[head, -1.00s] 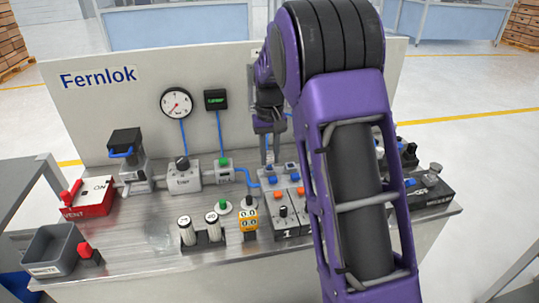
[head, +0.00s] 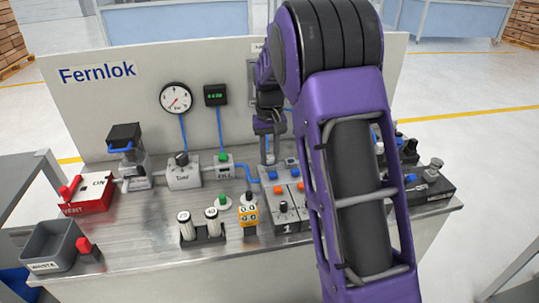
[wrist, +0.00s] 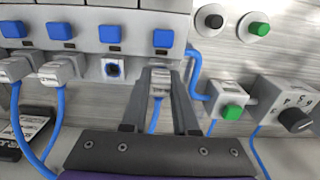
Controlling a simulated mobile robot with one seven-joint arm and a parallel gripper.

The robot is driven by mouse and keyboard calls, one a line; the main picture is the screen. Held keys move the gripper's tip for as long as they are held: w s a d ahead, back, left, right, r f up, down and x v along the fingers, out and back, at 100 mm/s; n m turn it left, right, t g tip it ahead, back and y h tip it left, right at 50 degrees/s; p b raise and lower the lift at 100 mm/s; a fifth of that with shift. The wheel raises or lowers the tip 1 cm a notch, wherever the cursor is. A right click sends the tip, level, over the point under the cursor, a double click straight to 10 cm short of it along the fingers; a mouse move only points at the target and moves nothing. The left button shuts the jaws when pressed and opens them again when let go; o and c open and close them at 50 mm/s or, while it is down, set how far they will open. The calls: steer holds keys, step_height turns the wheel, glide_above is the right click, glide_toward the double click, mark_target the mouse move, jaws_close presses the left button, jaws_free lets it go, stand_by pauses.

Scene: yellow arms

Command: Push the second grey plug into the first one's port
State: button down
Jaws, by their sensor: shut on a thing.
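In the wrist view my gripper (wrist: 160,105) is shut on a grey plug (wrist: 159,82) with a blue hose trailing from it. The plug is at the front of the grey block (wrist: 195,6), below the rightmost blue button (wrist: 163,38). I cannot tell whether it is seated in a port there. Two more grey plugs with blue hoses (wrist: 60,70) (wrist: 13,69) sit at the block further left. In the head view my gripper (head: 268,145) is over the back of the block, its fingertips partly hidden.
In the wrist view a green-button box (wrist: 233,112) and a black-knob box (wrist: 296,120) stand right of my gripper. In the head view a waste bin (head: 50,247), white cylinders (head: 186,226) and a yellow block (head: 249,214) stand on the bench. My arm hides the bench's right-centre.

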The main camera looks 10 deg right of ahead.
steer(key=shift+f, duration=0.15)
steer(key=c, duration=0.6)
jaws_free()
steer(key=shift+s, duration=0.1)
steer(key=shift+d+f, duration=0.1)
steer(key=shift+s+d+f, duration=0.1)
steer(key=shift+d, duration=0.05)
steer(key=shift+d+r+p, duration=0.1)
steer(key=shift+r+p, duration=0.4)
steer(key=shift+r, duration=0.05)
steer(key=shift+w+a+r+p, duration=0.1)
steer(key=shift+a+r+p, duration=0.05)
steer(key=shift+r+p, duration=0.95)
steer(key=shift+w+a+r+p, duration=0.15)
steer(key=shift+r+p, duration=0.5)
steer(key=shift+r, duration=0.7)
